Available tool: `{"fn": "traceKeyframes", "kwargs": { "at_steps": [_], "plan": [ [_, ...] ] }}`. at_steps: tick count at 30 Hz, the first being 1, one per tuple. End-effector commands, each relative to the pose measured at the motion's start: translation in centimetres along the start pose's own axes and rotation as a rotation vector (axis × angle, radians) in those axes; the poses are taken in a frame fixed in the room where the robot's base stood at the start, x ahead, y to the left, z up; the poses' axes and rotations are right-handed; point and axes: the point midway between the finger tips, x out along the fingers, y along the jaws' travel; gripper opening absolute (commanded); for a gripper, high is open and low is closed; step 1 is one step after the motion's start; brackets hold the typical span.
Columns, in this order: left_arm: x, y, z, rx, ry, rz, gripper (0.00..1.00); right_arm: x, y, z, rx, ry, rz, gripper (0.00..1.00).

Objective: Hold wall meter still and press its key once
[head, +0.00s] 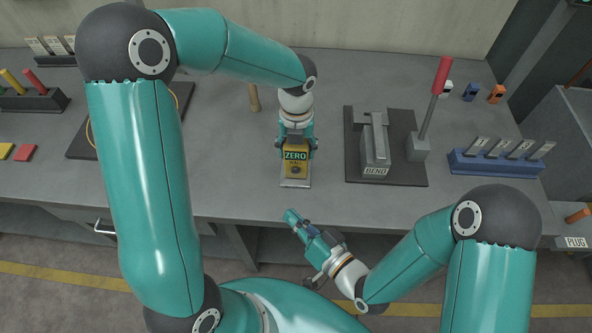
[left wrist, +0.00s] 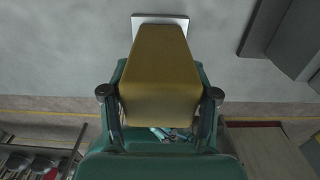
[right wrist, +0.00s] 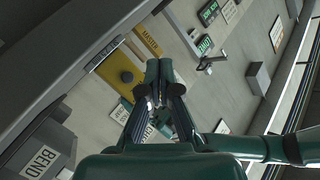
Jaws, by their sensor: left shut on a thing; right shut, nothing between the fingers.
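The meter (head: 296,170) is a small yellow box with a green ZERO label, standing on a pale plate (head: 296,184) near the bench's front edge. My left gripper (head: 296,143) reaches down from behind and is shut on it. In the left wrist view the meter's plain yellow-brown body (left wrist: 160,75) sits between the two fingers. The key cannot be clearly made out in the head view. My right gripper (head: 291,215) is shut and empty, in front of the bench edge, apart from the meter. In the right wrist view its closed fingertips (right wrist: 156,72) show.
A grey BEND tool (head: 375,150) with a red-handled lever (head: 434,100) stands right of the meter. A blue rack (head: 497,163) is farther right. A dark mat (head: 82,150) lies left. The right wrist view shows a yellow panel (right wrist: 118,68) with a dark spot.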

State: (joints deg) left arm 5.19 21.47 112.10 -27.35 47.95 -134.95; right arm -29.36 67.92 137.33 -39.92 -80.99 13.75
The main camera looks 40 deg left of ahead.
Motion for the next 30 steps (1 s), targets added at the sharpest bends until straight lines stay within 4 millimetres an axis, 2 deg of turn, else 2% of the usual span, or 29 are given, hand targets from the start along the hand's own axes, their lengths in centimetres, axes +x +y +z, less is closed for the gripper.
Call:
{"fn": "traceKeyframes", "kwargs": {
  "at_steps": [18, 30],
  "plan": [
    [0.0, 0.0, 0.0, 0.0, -0.001, 0.0, 0.14, 5.0, 3.6, -3.6, -0.002, 0.001, 0.0, 0.0],
    [0.0, 0.0, 0.0, 0.0, -0.001, -0.001, 0.14, 5.8, 4.2, -4.2, 0.0, -0.001, 0.0, 0.0]
  ]
}}
